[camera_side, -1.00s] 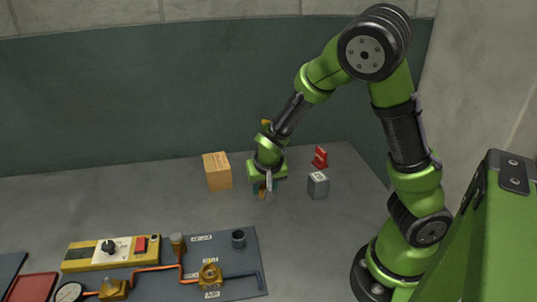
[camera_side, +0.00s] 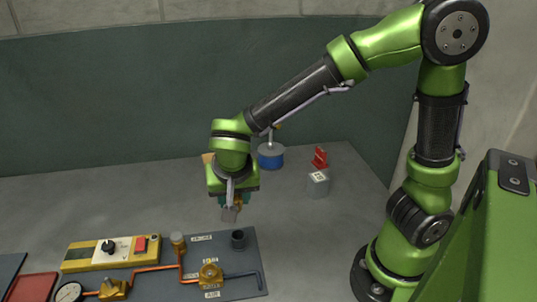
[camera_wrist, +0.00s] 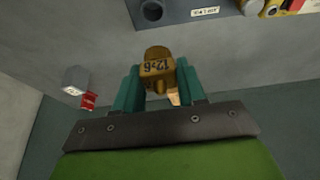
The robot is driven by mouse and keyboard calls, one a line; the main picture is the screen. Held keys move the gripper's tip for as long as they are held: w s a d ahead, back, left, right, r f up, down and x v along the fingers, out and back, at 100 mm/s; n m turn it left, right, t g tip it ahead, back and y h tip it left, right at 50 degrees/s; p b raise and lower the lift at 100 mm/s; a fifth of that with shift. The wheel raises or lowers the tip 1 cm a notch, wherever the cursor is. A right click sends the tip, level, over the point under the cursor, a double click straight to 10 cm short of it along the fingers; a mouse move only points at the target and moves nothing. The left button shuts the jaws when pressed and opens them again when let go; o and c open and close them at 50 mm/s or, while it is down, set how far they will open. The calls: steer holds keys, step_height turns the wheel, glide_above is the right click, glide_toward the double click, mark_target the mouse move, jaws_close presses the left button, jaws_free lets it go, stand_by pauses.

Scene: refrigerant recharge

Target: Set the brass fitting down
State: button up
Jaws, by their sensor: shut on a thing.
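The brass fitting (camera_wrist: 158,68), marked with dark figures, is between the two teal fingers of my gripper (camera_wrist: 159,82) in the wrist view. My gripper is shut on it. In the side view my gripper (camera_side: 231,208) points down, above the grey table and just behind the panel's back edge. The fitting is mostly hidden there by the fingers. The blue-grey panel (camera_side: 245,263) carries a dark open socket (camera_side: 238,240) in front of my gripper and to its right. The socket also shows at the top of the wrist view (camera_wrist: 152,11).
A cardboard box (camera_side: 207,158) is mostly hidden behind my gripper. A blue cylinder (camera_side: 270,157), a grey block (camera_side: 318,184) and a red item (camera_side: 320,158) stand behind to the right. Brass valves (camera_side: 210,275) and copper pipes rise from the panel. Table right of the panel is bare.

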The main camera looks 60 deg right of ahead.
mark_target(238, 230)
step_height(238, 230, down, 8)
steer(key=shift+d+r, duration=0.1)
steer(key=shift+r, duration=0.05)
stand_by(0.4)
steer(key=shift+f, duration=0.55)
steer(key=o, duration=1.1)
steer(key=shift+r, duration=0.1)
